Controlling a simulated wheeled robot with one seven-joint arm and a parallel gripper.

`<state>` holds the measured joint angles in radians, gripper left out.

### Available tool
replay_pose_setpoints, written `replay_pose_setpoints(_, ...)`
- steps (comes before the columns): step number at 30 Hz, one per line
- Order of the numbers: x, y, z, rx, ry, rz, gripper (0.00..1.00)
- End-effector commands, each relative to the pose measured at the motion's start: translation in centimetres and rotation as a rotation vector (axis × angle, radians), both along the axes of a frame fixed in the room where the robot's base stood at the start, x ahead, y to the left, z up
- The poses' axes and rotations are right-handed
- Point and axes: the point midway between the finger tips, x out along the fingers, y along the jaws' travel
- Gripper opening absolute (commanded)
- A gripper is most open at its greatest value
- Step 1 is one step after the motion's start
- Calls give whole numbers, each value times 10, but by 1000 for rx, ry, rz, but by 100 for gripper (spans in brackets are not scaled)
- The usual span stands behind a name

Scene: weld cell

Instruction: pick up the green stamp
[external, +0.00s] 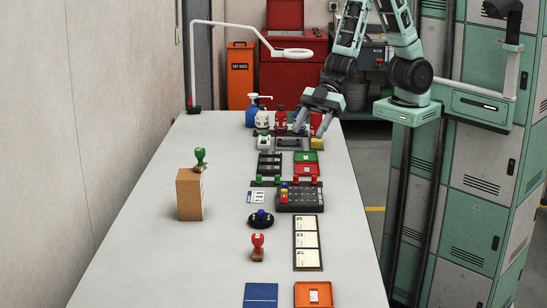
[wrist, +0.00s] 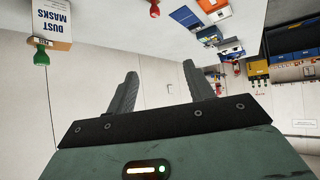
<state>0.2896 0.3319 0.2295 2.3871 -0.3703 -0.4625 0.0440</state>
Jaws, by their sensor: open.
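The green stamp (external: 200,159) stands upright, handle up, on top of a brown cardboard box (external: 190,197) at the left of the table. In the wrist view the scene is upside down, and the green stamp (wrist: 41,55) shows at the upper left against the dust-mask box (wrist: 52,24). My gripper (external: 322,124) is over the far right part of the table, well apart from the stamp and farther back. Its two fingers (wrist: 160,80) are spread in the wrist view with nothing between them.
A red stamp (external: 257,247) stands nearer on the table (external: 150,265). A dark keypad unit (external: 301,197), trays and bottles line the table's right side. A white lamp arm (external: 240,25) rises at the back left. The table around the box is clear; a wall (external: 90,120) runs along the left.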

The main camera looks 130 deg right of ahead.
Motion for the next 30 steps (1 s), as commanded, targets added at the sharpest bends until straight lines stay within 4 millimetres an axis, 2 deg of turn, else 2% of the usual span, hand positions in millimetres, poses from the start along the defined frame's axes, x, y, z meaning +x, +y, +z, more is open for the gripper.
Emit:
replay_pose_setpoints(1,13,-36,-35,18,-65,-45,52)
replay_pose_setpoints(3,26,-81,-54,41,-176,-84,52)
replay_pose_setpoints(6,31,-142,-77,72,-331,-134,52)
replay_pose_setpoints(9,23,-194,-95,94,-467,-172,52)
replay_pose_setpoints(12,10,-230,-105,111,-570,-196,52)
replay_pose_setpoints(15,-1,-251,-109,120,-635,-208,52)
replay_pose_setpoints(18,-3,-259,-108,125,-665,-212,52)
replay_pose_setpoints(20,2,-260,-106,126,-671,-211,52)
replay_pose_setpoints(30,69,-259,-103,127,-670,-209,52)
